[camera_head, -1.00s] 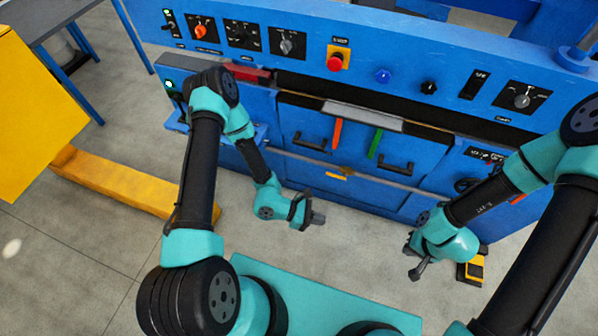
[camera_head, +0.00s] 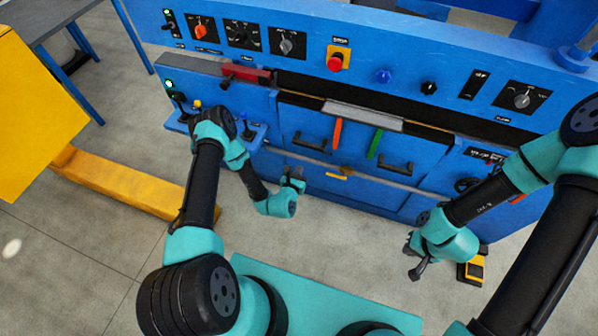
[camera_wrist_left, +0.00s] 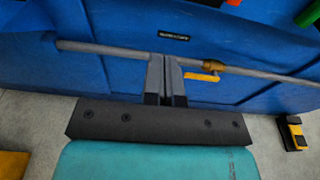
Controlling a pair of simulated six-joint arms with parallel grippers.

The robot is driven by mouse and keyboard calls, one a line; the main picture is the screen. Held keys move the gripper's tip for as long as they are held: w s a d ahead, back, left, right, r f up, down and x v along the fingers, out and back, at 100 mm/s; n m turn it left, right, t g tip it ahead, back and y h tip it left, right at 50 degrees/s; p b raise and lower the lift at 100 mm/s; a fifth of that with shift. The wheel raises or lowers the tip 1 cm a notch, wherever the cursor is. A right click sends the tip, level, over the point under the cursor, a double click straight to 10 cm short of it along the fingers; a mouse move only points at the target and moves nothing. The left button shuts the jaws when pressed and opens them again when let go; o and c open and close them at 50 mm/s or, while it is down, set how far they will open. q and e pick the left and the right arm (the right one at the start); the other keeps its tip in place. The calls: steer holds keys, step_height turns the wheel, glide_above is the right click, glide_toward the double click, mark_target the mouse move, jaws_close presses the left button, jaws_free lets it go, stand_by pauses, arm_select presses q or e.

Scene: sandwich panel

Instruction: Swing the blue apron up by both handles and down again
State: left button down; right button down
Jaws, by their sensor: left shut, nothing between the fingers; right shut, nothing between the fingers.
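The blue apron (camera_head: 352,151) is the front panel of the blue machine and hangs below a grey plate. It has two black bar handles, a left one (camera_head: 311,145) and a right one (camera_head: 396,167). My left gripper (camera_head: 296,176) is shut and empty, in front of the machine below the left handle and apart from it. In the left wrist view its fingers (camera_wrist_left: 166,78) are together before a grey pipe and blue panelling; no handle shows there. My right gripper (camera_head: 415,265) is shut and empty, low and right of the apron, well away from the right handle.
An orange lever (camera_head: 338,132) and a green lever (camera_head: 375,143) stand between the handles. A grey pipe (camera_wrist_left: 110,49) with a yellow valve lever (camera_wrist_left: 202,77) crosses the machine below. A yellow-black pedal (camera_head: 471,270) lies near my right gripper. A yellow beam (camera_head: 120,184) is at left.

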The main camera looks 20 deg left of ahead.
arm_select(q)
steer(key=shift+w, duration=0.1)
steer(key=w+f, duration=0.1)
steer(key=w, duration=0.9)
steer(key=shift+w, duration=0.25)
stand_by(0.4)
steer(key=shift+f, duration=0.1)
stand_by(0.3)
arm_select(e)
steer(key=w+a+f+t+h, duration=0.1)
steer(key=w+a+f+t, duration=0.1)
steer(key=w+t, duration=0.3)
steer(key=w+a+f+n+t+h, duration=0.1)
steer(key=w+a+f+t, duration=0.2)
steer(key=w, duration=0.6)
steer(key=w+a+f+t+h, duration=0.1)
steer(key=w+a+f+t, duration=0.1)
steer(key=w+f+t, duration=0.3)
steer(key=shift+w+a+f+n+t+h, duration=0.2)
steer(key=shift+w+f+n+t+h, duration=0.2)
steer(key=shift+w+t, duration=0.9)
steer(key=shift+w, duration=0.1)
steer(key=w+f, duration=0.1)
steer(key=w, duration=0.9)
steer(key=shift+w, duration=0.2)
arm_select(q)
steer(key=shift+r, duration=0.2)
arm_select(e)
steer(key=shift+r, duration=0.15)
stand_by(1.0)
